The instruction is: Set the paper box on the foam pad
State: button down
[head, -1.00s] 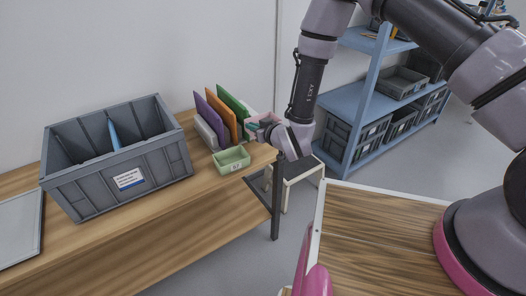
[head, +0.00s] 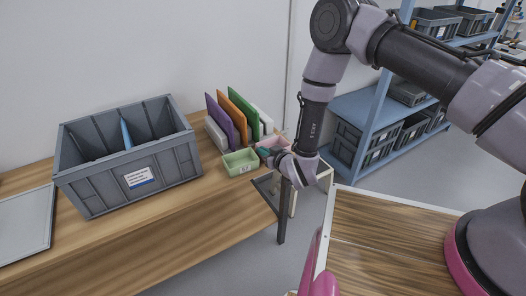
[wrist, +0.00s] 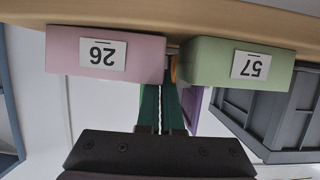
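I cannot tell for certain which thing is the paper box, and no foam pad can be made out for certain. A pink box (wrist: 105,55) labelled 26 and a green box (wrist: 238,63) labelled 57 sit side by side at the table edge. They appear upside down in the wrist view. In the head view the green box (head: 241,162) is in front of the folders, and the pink box (head: 272,143) is partly hidden by my wrist. My gripper (wrist: 165,118) faces the gap between the boxes, its dark fingers close together. I see nothing held.
A grey divided crate (head: 140,180) and grey tray (head: 25,225) take up the table's left. Blue shelving (head: 365,105) stands right.

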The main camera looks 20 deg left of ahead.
jog(key=c, duration=1.1)
grip_release()
jog(key=shift+s+d+f, duration=0.1)
jog(key=shift+f, duration=0.1)
jog(key=v, duration=1)
jog(key=shift+s+d+r, duration=0.1)
jog(key=shift+s+r, duration=0.15)
